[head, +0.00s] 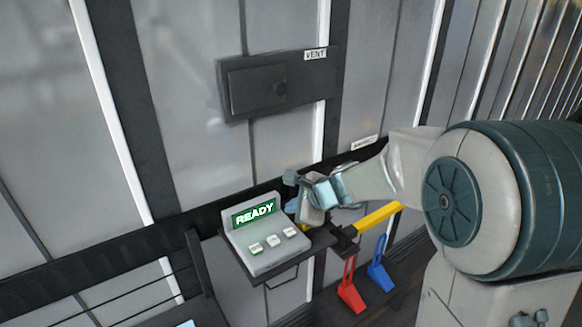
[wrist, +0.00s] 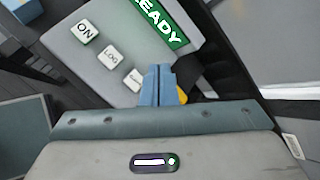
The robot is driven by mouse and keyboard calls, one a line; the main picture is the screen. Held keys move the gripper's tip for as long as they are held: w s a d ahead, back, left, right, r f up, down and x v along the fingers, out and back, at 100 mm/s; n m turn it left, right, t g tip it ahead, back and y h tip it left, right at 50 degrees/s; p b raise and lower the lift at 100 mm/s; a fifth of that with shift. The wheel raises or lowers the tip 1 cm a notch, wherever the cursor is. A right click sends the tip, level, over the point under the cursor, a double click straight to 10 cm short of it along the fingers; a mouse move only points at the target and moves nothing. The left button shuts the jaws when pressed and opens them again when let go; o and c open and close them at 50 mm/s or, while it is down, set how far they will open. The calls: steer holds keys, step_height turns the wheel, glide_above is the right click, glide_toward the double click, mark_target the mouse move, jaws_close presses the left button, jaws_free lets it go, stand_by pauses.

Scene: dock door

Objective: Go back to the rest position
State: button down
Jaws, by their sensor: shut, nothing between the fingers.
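My gripper (wrist: 160,85) shows in the wrist view with its blue fingers shut together and nothing between them. In that view the fingers overlap the near edge of the grey console (wrist: 85,60), close to its row of buttons; I cannot tell whether they touch it. In the head view the console (head: 265,256) stands on a dark shelf, with a green display reading READY (head: 254,215) and three pale buttons. My arm reaches in from the right, and my gripper is just right of the console, its fingertips partly hidden by my wrist.
A dark VENT panel (head: 268,85) is on the wall above. A yellow bar (head: 378,216) lies right of the console, below my arm. A red lever (head: 350,290) and a blue lever (head: 379,268) stand lower down. A dark rail (head: 90,257) runs along the left.

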steer(key=s+d+r+n+g+h, duration=0.1)
steer(key=s+d+n+h, duration=0.1)
steer(key=s+d+n, duration=0.3)
steer(key=s+d+r+n+h, duration=0.1)
steer(key=s+d+n, duration=0.4)
steer(key=s, duration=0.6)
steer(key=s+d+r+n+g+h, duration=0.1)
steer(key=s+d+n+h, duration=0.2)
steer(key=s+n, duration=0.5)
steer(key=shift+s+d+r+g+h, duration=0.15)
steer(key=shift+s+d+g+h, duration=0.15)
steer(key=shift+s+d, duration=0.45)
